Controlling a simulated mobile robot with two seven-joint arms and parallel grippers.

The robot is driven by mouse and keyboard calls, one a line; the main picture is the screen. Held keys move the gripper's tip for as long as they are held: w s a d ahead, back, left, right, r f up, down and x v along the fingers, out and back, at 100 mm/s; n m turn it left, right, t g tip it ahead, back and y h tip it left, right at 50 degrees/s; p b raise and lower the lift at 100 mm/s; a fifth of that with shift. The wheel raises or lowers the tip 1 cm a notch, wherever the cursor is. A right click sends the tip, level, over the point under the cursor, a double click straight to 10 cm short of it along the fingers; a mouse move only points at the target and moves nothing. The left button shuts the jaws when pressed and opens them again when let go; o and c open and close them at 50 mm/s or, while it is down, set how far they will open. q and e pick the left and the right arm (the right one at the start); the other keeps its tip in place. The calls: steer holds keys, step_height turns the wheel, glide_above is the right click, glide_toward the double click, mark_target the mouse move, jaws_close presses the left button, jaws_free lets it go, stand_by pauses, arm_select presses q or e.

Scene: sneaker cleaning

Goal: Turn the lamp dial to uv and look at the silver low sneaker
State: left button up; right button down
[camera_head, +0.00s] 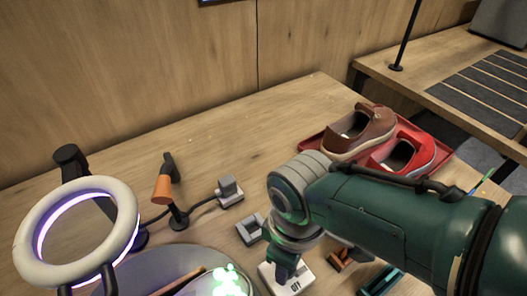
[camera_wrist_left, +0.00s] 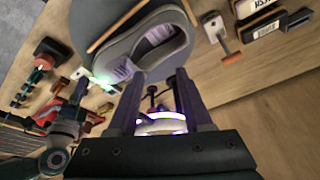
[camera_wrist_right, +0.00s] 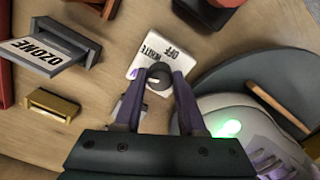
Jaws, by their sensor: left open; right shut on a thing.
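The white lamp dial plate (camera_head: 296,285) sits on the table under my right gripper (camera_head: 285,262). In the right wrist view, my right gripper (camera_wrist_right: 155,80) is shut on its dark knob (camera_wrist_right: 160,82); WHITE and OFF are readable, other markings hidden. The ring lamp (camera_head: 30,240) glows purple, and its glow shows in the left wrist view (camera_wrist_left: 160,125). The silver low sneaker (camera_wrist_left: 140,55) rests on a round grey stand (camera_wrist_left: 85,20). A bright green glowing patch shows on the sneaker in the right wrist view (camera_wrist_right: 232,128). My left gripper (camera_wrist_left: 160,75) is open and empty, pointing toward the sneaker.
A red tray (camera_head: 440,157) at the back right holds a brown shoe (camera_head: 360,130) and a red shoe (camera_head: 405,152). An orange tool (camera_head: 162,187) stands beside the lamp. An OZONE-labelled piece (camera_wrist_right: 40,57) lies left of the dial. The back-middle tabletop is clear.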

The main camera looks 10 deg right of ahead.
steer(key=shift+n, duration=1.1)
steer(key=c, duration=0.5)
jaws_free()
steer(key=shift+r, duration=0.1)
step_height(320, 180, up, 8)
steer(key=p, duration=0.6)
steer(key=shift+r, duration=0.9)
